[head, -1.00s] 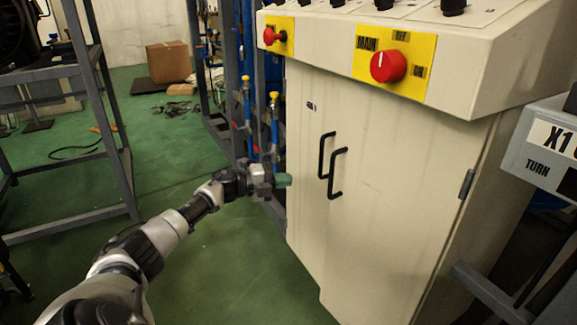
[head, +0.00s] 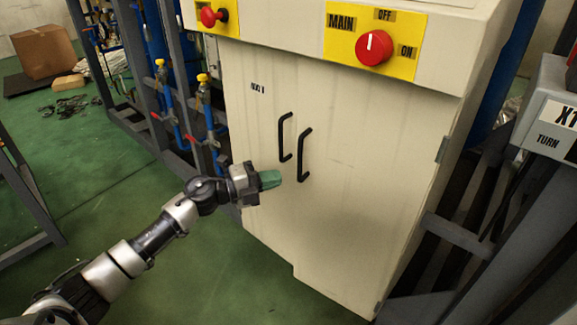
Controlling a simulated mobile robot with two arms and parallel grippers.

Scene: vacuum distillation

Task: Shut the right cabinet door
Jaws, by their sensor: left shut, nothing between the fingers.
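The beige cabinet has two doors with black handles side by side. The right cabinet door (head: 365,190) carries the right handle (head: 304,155) near its left edge and a hinge at its right side. It is nearly flush with the left door (head: 255,130); a small step shows at the bottom where they meet. I cannot tell for sure whether it is fully shut. The left handle (head: 285,137) is just beside. My left gripper (head: 270,179), with green fingertips, is shut and empty, in front of the left door, left of and below the handles. My right gripper is out of view.
Above the doors is a panel with a red MAIN switch (head: 373,47) and a red button (head: 210,17). A grey frame with blue pipes (head: 210,125) stands left of the cabinet. A grey box (head: 550,120) is at right. Green floor (head: 215,275) is free in front.

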